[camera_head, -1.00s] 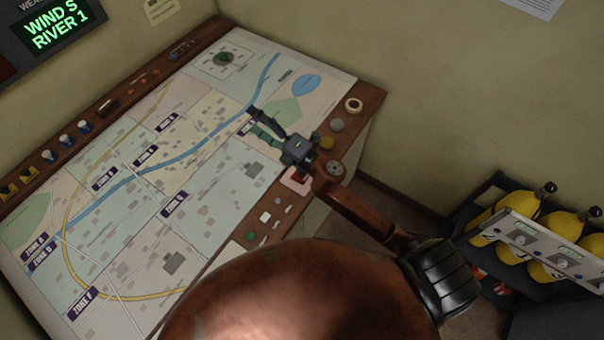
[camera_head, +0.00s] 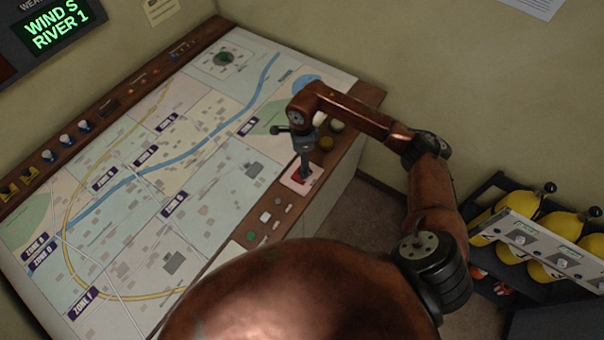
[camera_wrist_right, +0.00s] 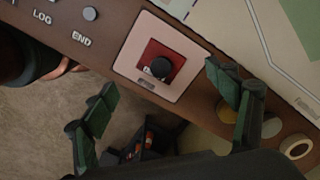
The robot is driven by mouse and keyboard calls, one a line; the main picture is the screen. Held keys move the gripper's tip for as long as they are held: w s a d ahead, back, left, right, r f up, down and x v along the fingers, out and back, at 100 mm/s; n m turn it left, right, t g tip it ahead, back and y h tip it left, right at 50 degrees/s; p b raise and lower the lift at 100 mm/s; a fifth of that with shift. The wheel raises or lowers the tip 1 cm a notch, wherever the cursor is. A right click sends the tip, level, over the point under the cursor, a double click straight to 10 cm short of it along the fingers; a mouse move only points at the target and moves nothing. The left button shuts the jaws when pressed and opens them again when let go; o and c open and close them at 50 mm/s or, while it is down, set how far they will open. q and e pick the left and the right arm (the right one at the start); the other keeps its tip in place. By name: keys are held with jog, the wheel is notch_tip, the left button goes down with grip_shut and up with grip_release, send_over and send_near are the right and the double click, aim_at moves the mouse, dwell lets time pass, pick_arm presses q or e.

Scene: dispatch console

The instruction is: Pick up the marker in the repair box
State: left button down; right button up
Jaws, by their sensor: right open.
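The repair box looks to be the pale square plate with a red recess (camera_wrist_right: 184,48) on the console's wooden edge. It also shows in the head view (camera_head: 291,184). A black round-topped piece, apparently the marker (camera_wrist_right: 161,67), stands in the red recess in the right wrist view. In the head view my gripper mostly hides it. My right gripper (camera_head: 291,153) is over the box with its fingers spread. In the right wrist view the open fingers (camera_wrist_right: 160,80) are apart on either side of the marker, touching nothing that I can see. My left gripper is not in view.
The map console (camera_head: 215,190) fills the left and middle. Beside the box, the wooden edge carries small buttons (camera_head: 266,217), round discs (camera_head: 327,144) and a tape-like ring (camera_wrist_right: 296,146). A rack with yellow cylinders (camera_head: 520,205) stands on the floor at right.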

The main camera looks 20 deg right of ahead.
jog(key=shift+d+f, duration=0.25)
jog(key=shift+d, duration=0.15)
jog(key=f, duration=0.3)
jog(key=f+p, duration=0.1)
jog(key=f, duration=0.2)
jog(key=shift+s+a, duration=0.1)
jog(key=shift+a, duration=0.1)
jog(key=shift+f, duration=0.6)
jog(key=shift+c, duration=0.5)
jog(key=c, duration=1)
